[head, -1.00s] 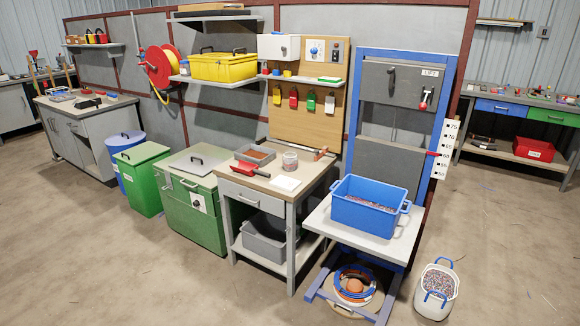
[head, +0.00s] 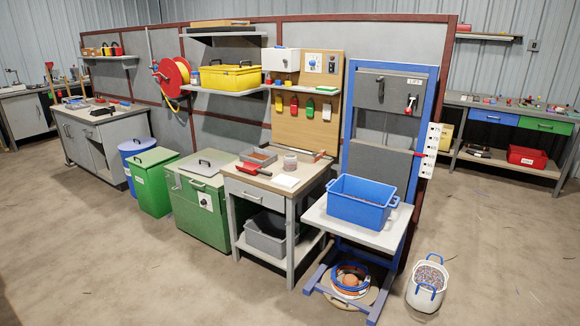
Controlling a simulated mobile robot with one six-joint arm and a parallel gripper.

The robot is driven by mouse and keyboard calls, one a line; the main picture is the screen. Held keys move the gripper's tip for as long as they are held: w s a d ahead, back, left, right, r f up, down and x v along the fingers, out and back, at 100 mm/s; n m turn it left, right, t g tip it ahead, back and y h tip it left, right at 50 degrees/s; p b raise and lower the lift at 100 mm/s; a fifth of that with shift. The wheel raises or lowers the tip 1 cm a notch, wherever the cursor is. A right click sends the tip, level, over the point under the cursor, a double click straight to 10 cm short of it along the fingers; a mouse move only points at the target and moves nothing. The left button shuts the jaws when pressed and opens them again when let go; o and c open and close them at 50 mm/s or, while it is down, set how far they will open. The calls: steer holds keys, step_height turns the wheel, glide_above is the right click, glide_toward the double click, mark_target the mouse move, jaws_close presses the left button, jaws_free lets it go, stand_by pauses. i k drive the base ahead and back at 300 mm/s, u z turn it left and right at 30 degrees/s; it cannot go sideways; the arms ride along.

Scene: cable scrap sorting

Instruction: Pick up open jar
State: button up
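The open jar (head: 290,162) is a small, clear, round container with reddish-grey contents. It stands upright on the top of the grey workbench (head: 262,186), near the middle of the scene. It is too small here to see its rim clearly. My gripper is not in view.
Beside the jar are a grey tray (head: 258,157) with reddish material, a red-handled tool (head: 254,169) and a white sheet (head: 286,181). A blue bin (head: 360,208) stands on the lift table to the right. A white bucket (head: 427,282) stands on the floor. The floor in front is clear.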

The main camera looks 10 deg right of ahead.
mark_target(290, 161)
steer(key=u, duration=0.5)
steer(key=i, duration=0.75)
steer(key=u, duration=0.9)
steer(key=i, duration=1.5)
steer(key=z, duration=0.6)
steer(key=i, duration=1.2)
steer(key=z, duration=0.3)
